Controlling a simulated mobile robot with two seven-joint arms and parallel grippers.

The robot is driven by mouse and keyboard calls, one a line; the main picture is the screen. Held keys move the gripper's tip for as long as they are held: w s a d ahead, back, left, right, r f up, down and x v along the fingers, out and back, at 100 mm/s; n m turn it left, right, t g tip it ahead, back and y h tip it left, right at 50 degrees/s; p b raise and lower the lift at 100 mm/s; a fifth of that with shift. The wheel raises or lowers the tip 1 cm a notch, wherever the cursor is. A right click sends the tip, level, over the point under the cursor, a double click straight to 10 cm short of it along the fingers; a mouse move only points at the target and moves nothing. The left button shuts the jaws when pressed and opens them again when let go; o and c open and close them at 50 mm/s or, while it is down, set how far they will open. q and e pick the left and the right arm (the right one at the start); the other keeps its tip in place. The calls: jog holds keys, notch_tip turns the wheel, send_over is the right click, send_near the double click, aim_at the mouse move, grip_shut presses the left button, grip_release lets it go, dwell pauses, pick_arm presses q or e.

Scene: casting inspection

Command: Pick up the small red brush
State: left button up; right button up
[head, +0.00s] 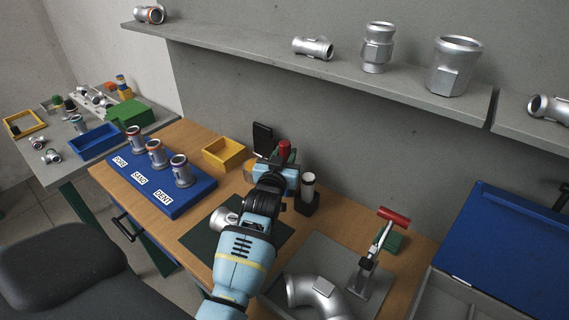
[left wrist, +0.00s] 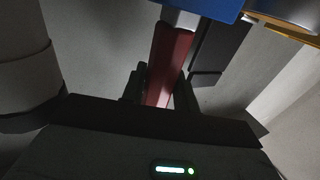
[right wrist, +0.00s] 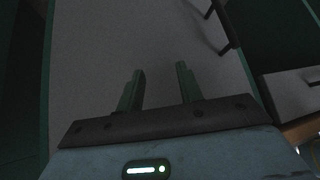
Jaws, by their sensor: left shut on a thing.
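The small red brush (head: 285,147) shows in the head view as a red piece rising just beyond my left gripper. In the left wrist view the red brush (left wrist: 170,62) lies between the two dark fingers, with a pale grey part at its far end. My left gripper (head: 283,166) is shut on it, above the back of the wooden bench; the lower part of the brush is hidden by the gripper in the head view. My right gripper (right wrist: 160,85) is open and empty in its own wrist view, and is not in the head view.
A black holder with a white cylinder (head: 308,183) stands right of my left gripper. A yellow bin (head: 224,154) and blue rack (head: 183,202) with several fittings are left. A red-handled clamp (head: 385,225) and pipe elbow (head: 315,292) are right. A shelf (head: 330,66) with fittings overhangs the bench.

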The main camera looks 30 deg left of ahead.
pick_arm(q)
notch_tip(320, 180, up, 9)
jog(key=shift+r+p, duration=0.1)
jog(key=shift+p, duration=0.4)
jog(key=shift+r, duration=0.4)
pick_arm(e)
jog(key=shift+w+r, duration=0.15)
jog(key=shift+r, duration=0.4)
